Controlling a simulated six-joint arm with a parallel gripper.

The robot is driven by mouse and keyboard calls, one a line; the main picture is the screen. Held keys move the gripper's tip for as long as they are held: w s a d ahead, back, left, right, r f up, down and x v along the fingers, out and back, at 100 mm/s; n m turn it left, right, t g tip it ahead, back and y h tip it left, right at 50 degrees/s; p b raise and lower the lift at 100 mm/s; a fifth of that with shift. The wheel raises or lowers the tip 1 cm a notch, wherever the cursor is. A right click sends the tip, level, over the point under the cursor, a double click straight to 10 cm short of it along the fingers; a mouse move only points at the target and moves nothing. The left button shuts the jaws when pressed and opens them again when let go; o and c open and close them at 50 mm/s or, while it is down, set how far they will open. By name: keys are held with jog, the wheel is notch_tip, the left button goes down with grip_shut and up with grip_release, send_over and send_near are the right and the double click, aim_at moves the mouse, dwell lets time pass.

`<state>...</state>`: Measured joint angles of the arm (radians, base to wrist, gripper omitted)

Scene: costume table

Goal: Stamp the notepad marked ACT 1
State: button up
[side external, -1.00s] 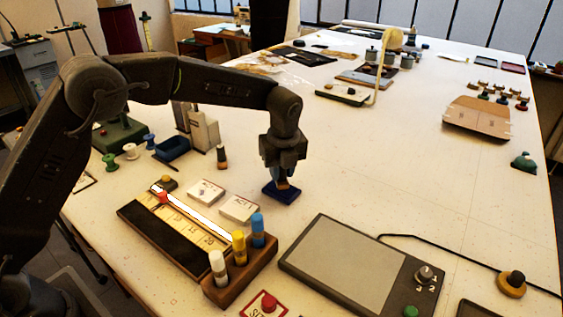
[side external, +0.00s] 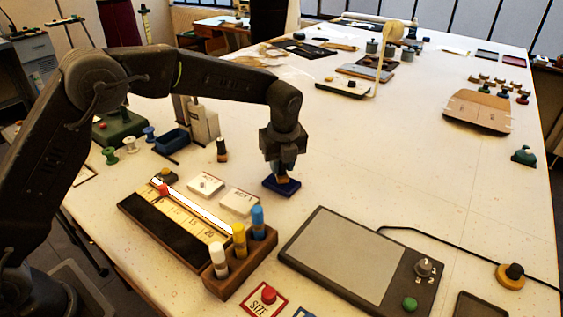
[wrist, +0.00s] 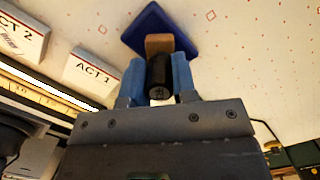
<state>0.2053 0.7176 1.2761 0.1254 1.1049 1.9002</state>
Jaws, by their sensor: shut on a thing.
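My gripper (side external: 283,174) is shut on a stamp, seen in the wrist view as a black handle (wrist: 159,76) with a wooden block (wrist: 160,43), between two blue fingers. The block is directly over a dark blue ink pad (side external: 276,187), also in the wrist view (wrist: 146,27); it looks down on the pad, but contact is hard to tell. The white notepad marked ACT 1 (side external: 240,203) lies left of the pad and is nearer the camera. In the wrist view, ACT 1 (wrist: 90,75) is at left, clear of my gripper. Its visible top bears no stamp mark.
A second white notepad, ACT 2 (side external: 206,186), lies left of ACT 1. A ruler board (side external: 165,229) and a wooden holder (side external: 240,277) with white, yellow and blue sticks stand nearer. A grey tablet (side external: 360,262) lies at right.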

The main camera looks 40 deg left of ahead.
jog(key=shift+f, duration=0.5)
dwell(0.7)
jog(key=shift+r, duration=3.55)
jog(key=shift+s+a+r+n, duration=0.1)
jog(key=shift+s+a+n, duration=0.1)
jog(key=shift+s+n, duration=0.3)
jog(key=s+a+n+g, duration=0.25)
jog(key=s+n, duration=0.75)
jog(key=n, duration=0.6)
jog(key=shift+n+t, duration=0.25)
jog(key=shift+n, duration=0.25)
jog(key=shift+s+a+f, duration=0.15)
jog(key=shift+s+f, duration=0.05)
jog(key=shift+f, duration=0.85)
jog(key=shift+s+a+f, duration=0.15)
jog(key=shift+f, duration=0.85)
jog(key=shift+s+a+f, duration=0.15)
jog(key=shift+s+f, duration=0.05)
jog(key=shift+f, duration=0.85)
jog(key=shift+f, duration=0.6)
